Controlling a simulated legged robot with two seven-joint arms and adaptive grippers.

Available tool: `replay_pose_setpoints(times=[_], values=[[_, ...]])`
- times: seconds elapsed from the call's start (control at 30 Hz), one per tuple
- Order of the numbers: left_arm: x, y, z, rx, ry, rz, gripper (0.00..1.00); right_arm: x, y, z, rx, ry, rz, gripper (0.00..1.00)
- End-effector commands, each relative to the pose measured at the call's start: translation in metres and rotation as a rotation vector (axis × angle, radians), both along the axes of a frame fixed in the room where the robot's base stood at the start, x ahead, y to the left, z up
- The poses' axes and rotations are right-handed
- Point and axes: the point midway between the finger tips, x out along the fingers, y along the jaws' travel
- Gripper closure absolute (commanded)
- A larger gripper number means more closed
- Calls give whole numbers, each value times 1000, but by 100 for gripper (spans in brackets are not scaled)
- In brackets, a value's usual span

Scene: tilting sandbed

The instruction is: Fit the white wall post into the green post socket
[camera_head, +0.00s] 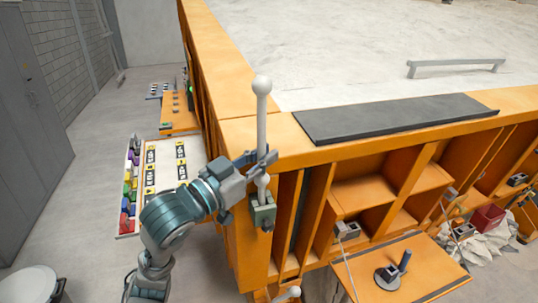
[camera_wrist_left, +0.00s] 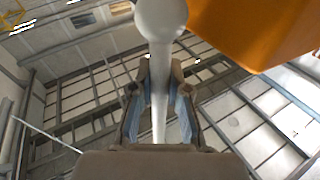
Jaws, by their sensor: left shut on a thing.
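The white wall post (camera_head: 262,115), with a ball on its top, stands upright at the near left corner of the orange sandbed frame. My left gripper (camera_head: 263,158) is shut around the post's lower half. The green post socket (camera_head: 263,213) is fixed on the frame's side, directly below the gripper. The post's lower end meets the socket's top in the head view; how deep it sits, I cannot tell.
The orange sandbed (camera_head: 225,60) holds pale sand, with a dark plate (camera_head: 395,118) on its near rim. A low orange table (camera_head: 420,268) stands at the front right. A white board with coloured parts (camera_head: 160,180) lies left. Open floor lies at the left.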

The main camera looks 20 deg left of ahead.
Motion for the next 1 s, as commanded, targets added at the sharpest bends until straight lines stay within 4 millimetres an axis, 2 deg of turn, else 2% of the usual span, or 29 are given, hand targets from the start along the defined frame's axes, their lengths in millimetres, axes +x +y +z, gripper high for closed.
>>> replay_pose_setpoints(times=[1.0], values=[[4,-16,-23,9,0,5,100,-2,-2,-12,3,3,1,46]])
